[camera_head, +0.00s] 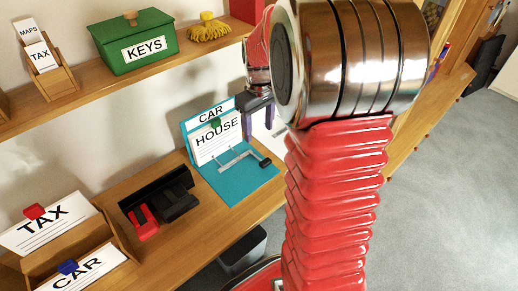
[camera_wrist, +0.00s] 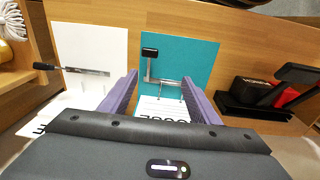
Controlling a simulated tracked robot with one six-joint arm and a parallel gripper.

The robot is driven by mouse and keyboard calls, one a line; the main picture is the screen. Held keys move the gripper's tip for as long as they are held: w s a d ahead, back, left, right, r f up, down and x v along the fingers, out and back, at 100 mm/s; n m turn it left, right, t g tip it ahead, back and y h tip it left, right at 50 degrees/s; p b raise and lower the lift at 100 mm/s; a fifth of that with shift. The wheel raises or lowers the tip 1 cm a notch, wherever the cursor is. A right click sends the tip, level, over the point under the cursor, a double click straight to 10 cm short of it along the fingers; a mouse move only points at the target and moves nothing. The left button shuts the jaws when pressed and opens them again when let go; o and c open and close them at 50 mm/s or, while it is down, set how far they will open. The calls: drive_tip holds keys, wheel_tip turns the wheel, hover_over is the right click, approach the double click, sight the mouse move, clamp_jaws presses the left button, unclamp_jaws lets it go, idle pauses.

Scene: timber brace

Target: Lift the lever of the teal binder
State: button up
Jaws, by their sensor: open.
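The teal binder (camera_head: 243,185) lies open on the desk in the head view, its raised part holding sheets marked CAR and HOUSE. Its metal lever mechanism has a black knob (camera_head: 265,162) at the right end. In the wrist view the teal binder (camera_wrist: 203,50) is ahead of my gripper, with the lever's black knob (camera_wrist: 150,52) near its left edge. My gripper (camera_wrist: 160,79) is open and empty, its purple fingers apart on either side of the lever mechanism in the picture. In the head view my gripper (camera_head: 258,103) is partly hidden by my arm, above and behind the binder.
A white binder-like panel (camera_wrist: 88,50) with a similar black-tipped lever (camera_wrist: 44,66) lies left of the teal binder in the wrist view. A black hole punch (camera_head: 172,203) and a red item (camera_head: 143,222) stand beside it. A shelf above holds a green KEYS box (camera_head: 135,40).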

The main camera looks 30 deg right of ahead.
sight(265, 161)
drive_tip(key=shift+g, duration=0.3)
drive_tip(key=d+f, duration=0.1)
drive_tip(key=f, duration=0.1)
drive_tip(key=w+d+f, duration=0.1)
drive_tip(key=d, duration=0.1)
drive_tip(key=shift+d+f, duration=0.3)
drive_tip(key=shift+f, duration=0.1)
wheel_tip(265, 161, down, 14)
drive_tip(key=shift+r, duration=0.1)
drive_tip(key=shift+c, duration=0.3)
drive_tip(key=c, duration=1.4)
drive_tip(key=shift+d, duration=0.25)
clamp_jaws()
drive_tip(key=shift+a, duration=0.15)
drive_tip(key=shift+w+a+r, duration=0.1)
drive_tip(key=shift+a, duration=0.05)
